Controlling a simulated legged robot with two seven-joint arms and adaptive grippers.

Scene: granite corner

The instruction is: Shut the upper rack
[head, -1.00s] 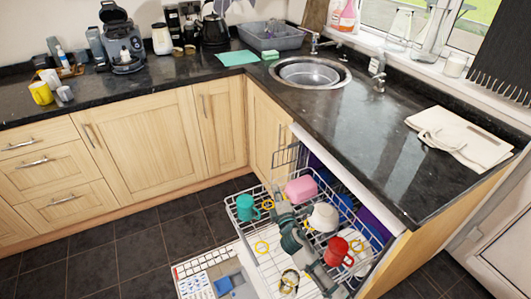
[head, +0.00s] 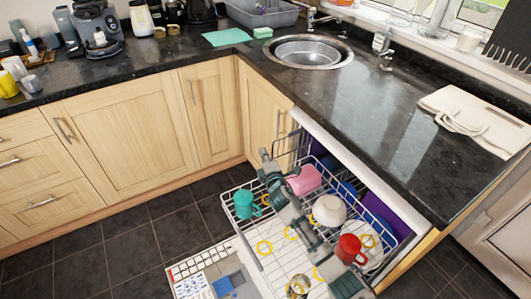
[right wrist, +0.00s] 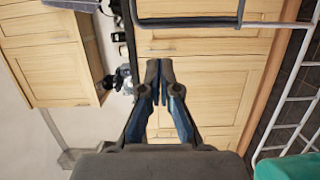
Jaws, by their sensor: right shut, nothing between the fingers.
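The upper rack (head: 262,268) is a white wire basket, pulled out of the dishwasher under the counter at the right. It holds a teal mug (head: 243,204), a pink container (head: 304,181), a white bowl (head: 329,210) and a red mug (head: 350,248). My right arm reaches over the rack from the bottom right. My right gripper (head: 267,158) is near the rack's far side, shut and empty. In the right wrist view its fingers (right wrist: 160,76) meet, with a grey bar just beyond; contact cannot be told. My left gripper is out of view.
The dark counter (head: 370,110) with its sink (head: 300,52) overhangs the dishwasher. Wooden cupboards (head: 127,125) stand behind the rack. A tray of small items (head: 212,278) sits low at the rack's left. The tiled floor (head: 120,240) is clear further left.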

